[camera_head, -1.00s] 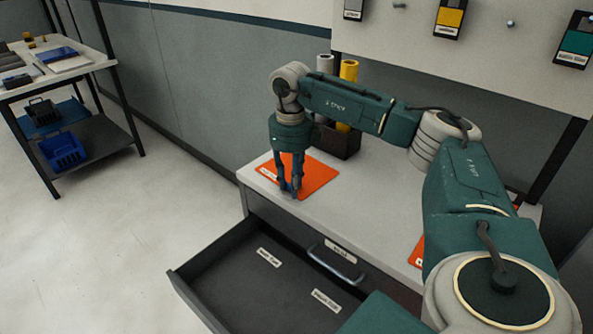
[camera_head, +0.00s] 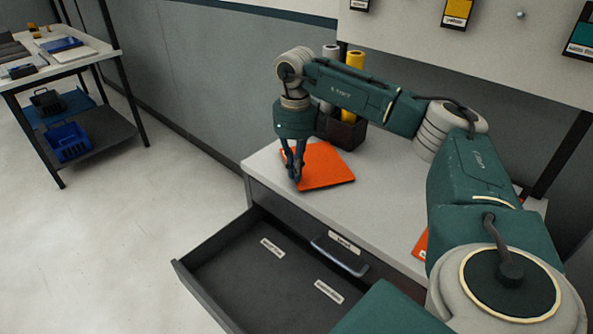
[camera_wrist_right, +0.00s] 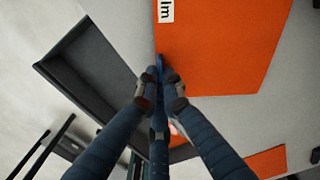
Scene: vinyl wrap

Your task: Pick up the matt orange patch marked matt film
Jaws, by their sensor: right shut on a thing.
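A flat orange patch (camera_head: 328,168) is at the left part of the worktop (camera_head: 375,190). In the right wrist view the orange patch (camera_wrist_right: 225,50) fills the upper middle, with a white label (camera_wrist_right: 166,10) ending in "lm" cut off by the frame's top. My right gripper (camera_head: 297,183) points down at the patch's near left edge. In the wrist view its fingertips (camera_wrist_right: 160,72) are together on that edge, pinching it. I cannot tell how far the patch is off the worktop. My left gripper is not in view.
Another orange patch (camera_head: 420,243) lies partly hidden behind my right arm. An open, labelled drawer (camera_head: 245,275) juts out below the worktop. A dark holder (camera_head: 343,132) with rolls stands behind the patch. A shelf table (camera_head: 75,60) stands far left.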

